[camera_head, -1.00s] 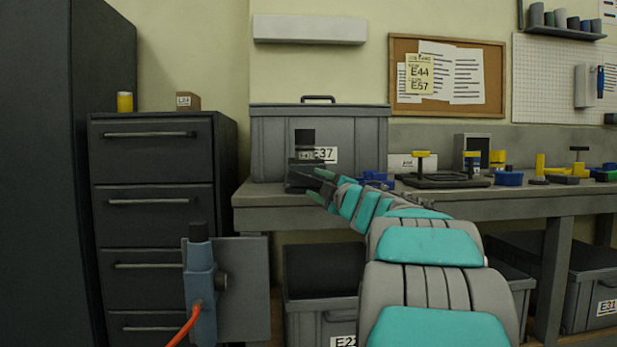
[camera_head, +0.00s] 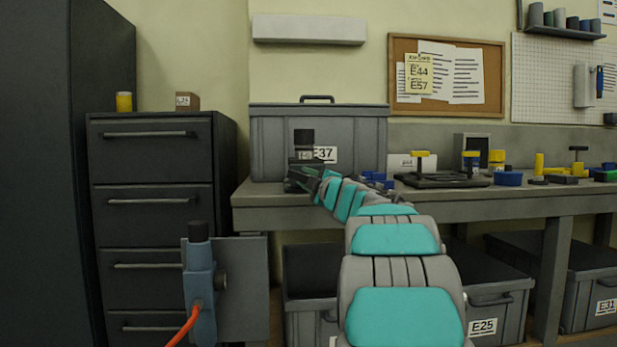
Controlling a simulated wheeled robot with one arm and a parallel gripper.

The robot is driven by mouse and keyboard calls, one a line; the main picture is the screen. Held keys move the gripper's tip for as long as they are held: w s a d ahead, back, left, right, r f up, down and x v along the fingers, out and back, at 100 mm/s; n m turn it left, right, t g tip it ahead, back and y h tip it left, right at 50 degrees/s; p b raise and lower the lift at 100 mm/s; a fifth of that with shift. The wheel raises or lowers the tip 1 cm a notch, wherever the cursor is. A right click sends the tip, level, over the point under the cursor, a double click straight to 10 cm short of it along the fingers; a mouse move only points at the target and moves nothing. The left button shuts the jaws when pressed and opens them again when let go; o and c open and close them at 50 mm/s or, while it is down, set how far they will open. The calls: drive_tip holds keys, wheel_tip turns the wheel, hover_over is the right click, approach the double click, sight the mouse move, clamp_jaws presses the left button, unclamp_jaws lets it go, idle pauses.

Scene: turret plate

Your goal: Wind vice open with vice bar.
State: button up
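My arm reaches forward over the bench to its left end. My gripper (camera_head: 304,178) is dark and small there, close to a dark upright object with a black top (camera_head: 304,137) in front of the grey case. Whether they touch, and whether the fingers are open or shut, I cannot tell. A blue item (camera_head: 376,178) lies on the bench just right of my wrist, partly hidden by my arm. I cannot make out with certainty which thing is the vice or the vice bar.
The grey case E37 (camera_head: 350,125) stands behind my gripper on the bench (camera_head: 480,206). To the right are a dark plate with yellow-topped clamps (camera_head: 440,182), a blue round piece (camera_head: 508,179) and several yellow parts. A drawer cabinet (camera_head: 150,220) stands left. Bins sit underneath.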

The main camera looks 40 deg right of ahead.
clamp_jaws()
drive_tip(key=shift+r, duration=0.1)
drive_tip(key=shift+s+r+n+p, duration=0.1)
drive_tip(key=shift+r+n+p, duration=0.35)
drive_tip(key=shift+p, duration=0.5)
drive_tip(key=shift+f+n+g+p, duration=0.1)
drive_tip(key=shift+n+g+p, duration=0.25)
drive_tip(key=shift+p, duration=0.15)
drive_tip(key=shift+f+n+g+y+p, duration=0.3)
drive_tip(key=shift+n+p, duration=0.3)
drive_tip(key=shift+n, duration=0.2)
